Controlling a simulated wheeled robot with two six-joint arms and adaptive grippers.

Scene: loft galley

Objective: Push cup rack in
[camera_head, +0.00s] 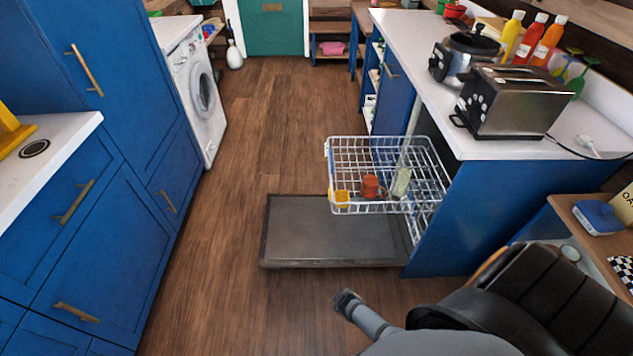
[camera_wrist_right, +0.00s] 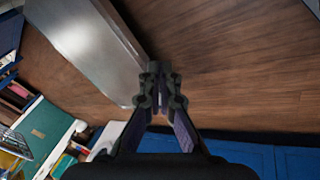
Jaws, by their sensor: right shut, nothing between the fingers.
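The cup rack (camera_head: 352,150) is a white wire basket. It is pulled out of the dishwasher at the end of the right counter and sits above the lowered grey dishwasher door (camera_head: 330,232). In it stand a yellow cup (camera_head: 342,197), an orange-red mug (camera_head: 370,186) and a pale green glass (camera_head: 401,182). My right gripper (camera_head: 346,302) is in front of the door's near edge, apart from the rack. In the right wrist view its fingers (camera_wrist_right: 160,88) are shut and empty, with the door (camera_wrist_right: 92,45) beside them. My left gripper is not in view.
The right counter (camera_head: 430,65) carries a toaster (camera_head: 510,100), a slow cooker (camera_head: 465,55) and sauce bottles (camera_head: 530,38). Blue cabinets (camera_head: 115,225) line the left. The wooden floor (camera_head: 235,150) between is clear. A black padded thing (camera_head: 560,295) fills the lower right.

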